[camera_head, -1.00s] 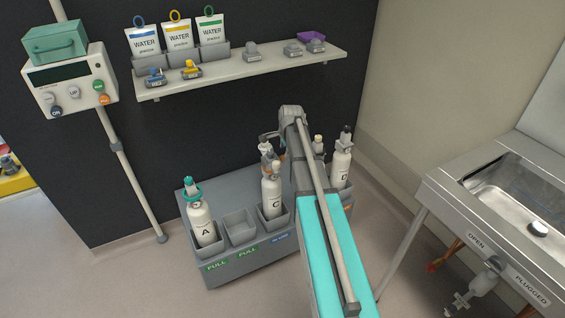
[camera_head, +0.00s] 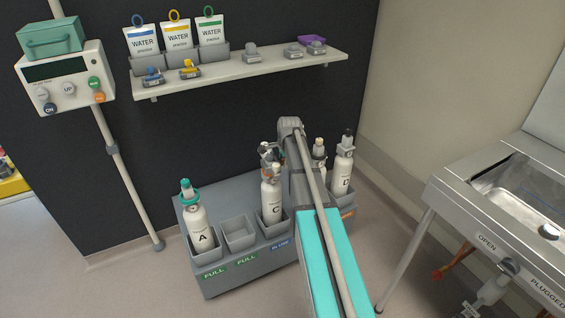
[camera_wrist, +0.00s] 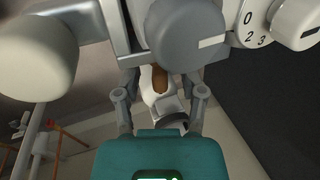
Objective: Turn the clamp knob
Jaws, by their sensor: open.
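In the wrist view a large grey round knob (camera_wrist: 184,32) with a white stripe fills the top middle, close in front of my gripper (camera_wrist: 160,80). A pale rounded knob (camera_wrist: 36,58) is at the left. A white knob (camera_wrist: 298,22) and a dial (camera_wrist: 254,22) with 0, 2 and 3 are at the upper right. I cannot tell for sure which is the clamp knob. My gripper's fingers are apart, one on each side of a pale part with a brown patch (camera_wrist: 160,80); their tips are partly hidden. In the head view my arm hides the gripper.
A grey rack (camera_head: 228,279) holds cylinder A (camera_head: 200,230), cylinder C (camera_head: 271,203) and cylinder D (camera_head: 342,172). A shelf (camera_head: 240,69) with water pouches is above. A control box (camera_head: 66,82) on a pole is left. A metal sink (camera_head: 470,205) is right.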

